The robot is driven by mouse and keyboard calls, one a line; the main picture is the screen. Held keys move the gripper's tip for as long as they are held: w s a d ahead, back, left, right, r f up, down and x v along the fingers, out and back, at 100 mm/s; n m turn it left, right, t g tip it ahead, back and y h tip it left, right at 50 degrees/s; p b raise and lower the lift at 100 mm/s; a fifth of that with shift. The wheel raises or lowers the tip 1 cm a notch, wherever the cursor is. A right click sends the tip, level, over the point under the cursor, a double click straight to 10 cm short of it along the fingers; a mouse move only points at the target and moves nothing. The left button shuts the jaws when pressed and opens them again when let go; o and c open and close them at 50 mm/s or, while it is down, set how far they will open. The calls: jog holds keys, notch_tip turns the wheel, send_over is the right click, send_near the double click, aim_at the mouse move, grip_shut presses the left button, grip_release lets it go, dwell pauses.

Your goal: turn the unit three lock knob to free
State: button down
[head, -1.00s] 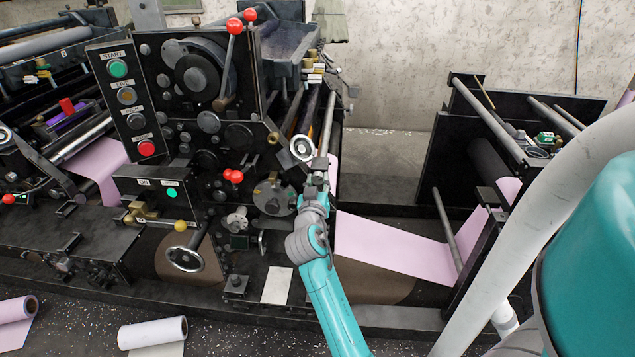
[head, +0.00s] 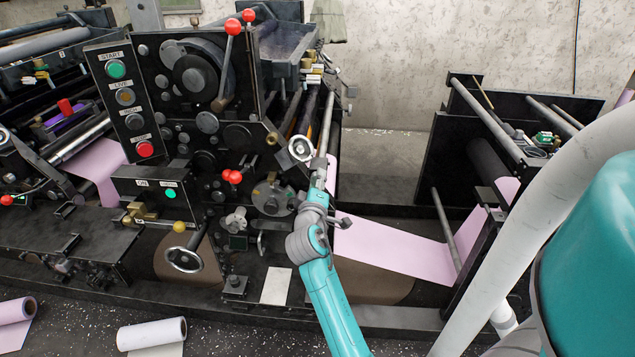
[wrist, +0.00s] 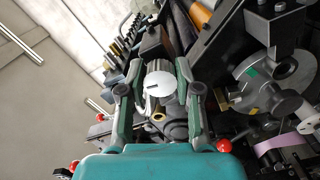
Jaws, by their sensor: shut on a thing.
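In the wrist view a round silver knob (wrist: 160,84) with a short dark line on its face sits between the two fingers of my gripper (wrist: 160,74). The fingers are closed on its sides, one on the left and one on the right. In the head view my gripper (head: 321,172) reaches the right side of the black press unit (head: 190,130), just below and right of a small pale handwheel (head: 301,149). The knob itself cannot be made out in the head view. Any free or lock lettering is too small to read.
A brass fitting (wrist: 159,113) lies just below the knob in the wrist view. A disc with a green mark (wrist: 262,78) and a red ball (wrist: 224,145) are to its right. Pink web (head: 400,248) runs to the right of my arm.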

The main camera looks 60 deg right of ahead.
jog(key=shift+n, duration=1)
jog(key=c, duration=0.8)
grip_release()
jog(key=shift+a, duration=0.1)
jog(key=v, duration=1.1)
jog(key=shift+s+a, duration=0.15)
jog(key=shift+a, duration=0.2)
jog(key=shift+f, duration=0.1)
